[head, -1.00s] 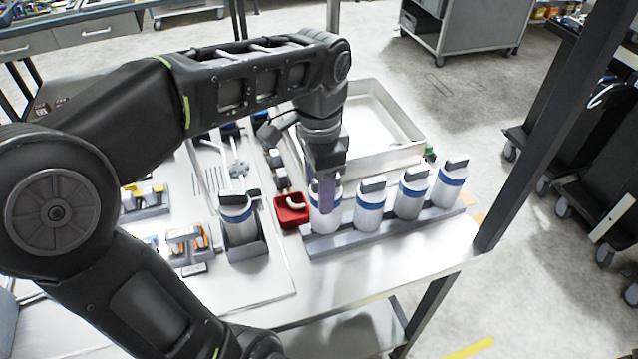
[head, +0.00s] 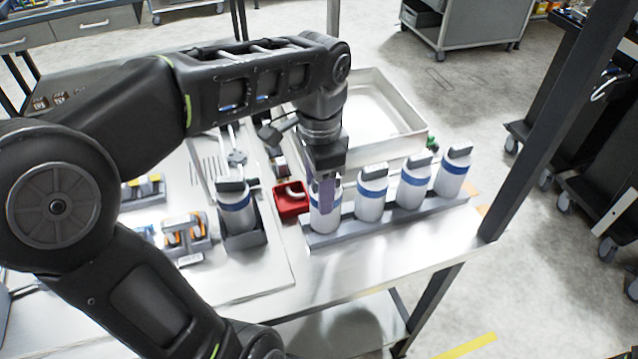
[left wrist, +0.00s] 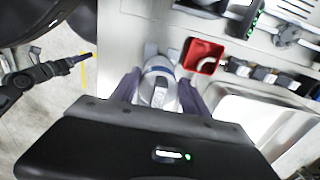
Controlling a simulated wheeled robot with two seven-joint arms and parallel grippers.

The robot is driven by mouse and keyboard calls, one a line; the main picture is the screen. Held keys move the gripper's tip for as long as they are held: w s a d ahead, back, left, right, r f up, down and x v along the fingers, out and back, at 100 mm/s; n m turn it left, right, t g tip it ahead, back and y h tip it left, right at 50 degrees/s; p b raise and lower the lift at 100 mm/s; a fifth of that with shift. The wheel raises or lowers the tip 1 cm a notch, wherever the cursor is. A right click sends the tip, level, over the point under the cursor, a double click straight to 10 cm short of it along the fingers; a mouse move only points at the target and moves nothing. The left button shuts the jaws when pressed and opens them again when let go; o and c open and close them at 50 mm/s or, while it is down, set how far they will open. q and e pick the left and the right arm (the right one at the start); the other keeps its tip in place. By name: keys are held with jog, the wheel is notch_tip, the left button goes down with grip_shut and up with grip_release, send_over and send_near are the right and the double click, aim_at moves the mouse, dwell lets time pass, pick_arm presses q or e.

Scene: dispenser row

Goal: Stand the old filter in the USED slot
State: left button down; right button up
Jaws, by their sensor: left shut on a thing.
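My left gripper (head: 326,190) points down at the near-left end of a long grey rack (head: 400,225). It is shut on a white filter with a blue band (head: 321,221), which is upright at that end slot; the fingers partly hide it. The left wrist view also shows this filter (left wrist: 160,72) between the fingers. Three like filters (head: 371,195) (head: 411,184) (head: 453,172) with dark top grips stand along the rack. Another such filter (head: 235,210) stands in a separate dark holder (head: 245,241) to the left. No slot label is readable. My right gripper (left wrist: 80,58) shows small in the left wrist view.
A red bin (head: 290,205) with a pale curved thing in it sits between holder and rack. A large metal tray (head: 415,125) lies behind the rack. Orange parts in a stand (head: 185,235) are at left. A dark table post (head: 520,165) rises at right. The front tabletop is clear.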

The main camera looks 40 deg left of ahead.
pick_arm(q)
jog(key=shift+c, duration=2.3)
grip_release()
notch_tip(320, 180, up, 2)
jog(key=shift+r, duration=0.15)
notch_tip(320, 180, up, 5)
jog(key=p, duration=0.3)
jog(key=shift+r+p, duration=0.25)
jog(key=shift+p, duration=0.25)
jog(key=shift+f, duration=0.1)
